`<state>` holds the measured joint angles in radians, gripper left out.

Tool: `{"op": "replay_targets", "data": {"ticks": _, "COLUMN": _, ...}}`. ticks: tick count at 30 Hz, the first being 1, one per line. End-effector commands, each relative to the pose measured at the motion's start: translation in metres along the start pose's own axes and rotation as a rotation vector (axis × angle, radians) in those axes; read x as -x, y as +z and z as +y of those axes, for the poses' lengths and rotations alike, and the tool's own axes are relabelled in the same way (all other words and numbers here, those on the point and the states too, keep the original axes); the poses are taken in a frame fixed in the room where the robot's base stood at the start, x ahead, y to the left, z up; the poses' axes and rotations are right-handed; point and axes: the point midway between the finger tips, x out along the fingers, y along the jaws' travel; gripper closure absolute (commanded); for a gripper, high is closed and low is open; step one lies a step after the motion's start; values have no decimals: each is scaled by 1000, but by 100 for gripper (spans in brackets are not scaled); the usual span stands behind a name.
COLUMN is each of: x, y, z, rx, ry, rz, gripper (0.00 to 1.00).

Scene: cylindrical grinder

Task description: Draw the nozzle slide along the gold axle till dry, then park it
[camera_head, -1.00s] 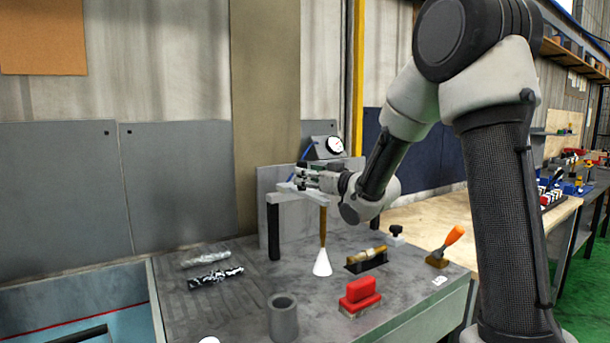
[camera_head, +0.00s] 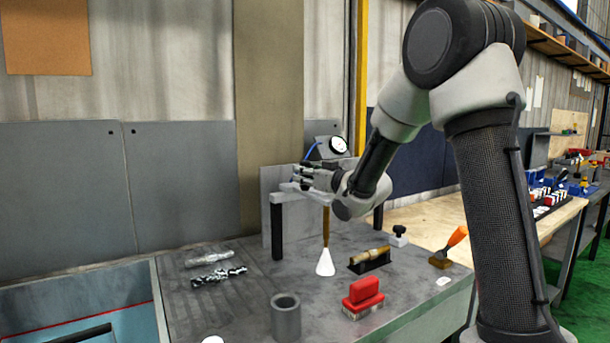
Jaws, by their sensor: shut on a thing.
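The nozzle slide (camera_head: 295,187) is a pale block on the grey overhead rail of a small black-legged frame. A brown stem (camera_head: 326,225) hangs below the rail and ends in a white cone (camera_head: 325,263) near the bench top. My gripper (camera_head: 305,178) is shut on the slide at the rail; its fingers hide part of it. The gold axle (camera_head: 370,256) lies level in a black holder on the bench, right of the white cone and apart from it. I cannot tell whether the axle is wet or dry.
On the grey bench (camera_head: 240,310) stand a grey cup (camera_head: 285,318), a red-handled brush (camera_head: 362,297), an orange-handled tool (camera_head: 449,246) and a black knob on a pale block (camera_head: 398,235). Two crumpled rolls (camera_head: 218,275) lie at left. A dial gauge (camera_head: 335,146) is behind the frame.

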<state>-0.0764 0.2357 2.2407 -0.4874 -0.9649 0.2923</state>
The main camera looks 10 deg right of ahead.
Motion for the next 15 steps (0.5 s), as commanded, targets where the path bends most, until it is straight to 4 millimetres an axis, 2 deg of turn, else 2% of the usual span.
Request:
{"op": "replay_targets", "data": {"ticks": 4, "x": 2, "y": 0, "z": 9, "rx": 2, "ry": 2, "rz": 0, "gripper": 100}}
{"op": "replay_targets", "data": {"ticks": 8, "x": 5, "y": 1, "z": 30, "rx": 1, "ry": 5, "rz": -1, "gripper": 100}}
{"op": "replay_targets", "data": {"ticks": 11, "x": 9, "y": 1, "z": 55, "rx": 2, "ry": 8, "rz": -1, "gripper": 100}}
{"op": "replay_targets", "data": {"ticks": 15, "x": 17, "y": 2, "z": 99, "rx": 1, "ry": 9, "rz": -2, "gripper": 100}}
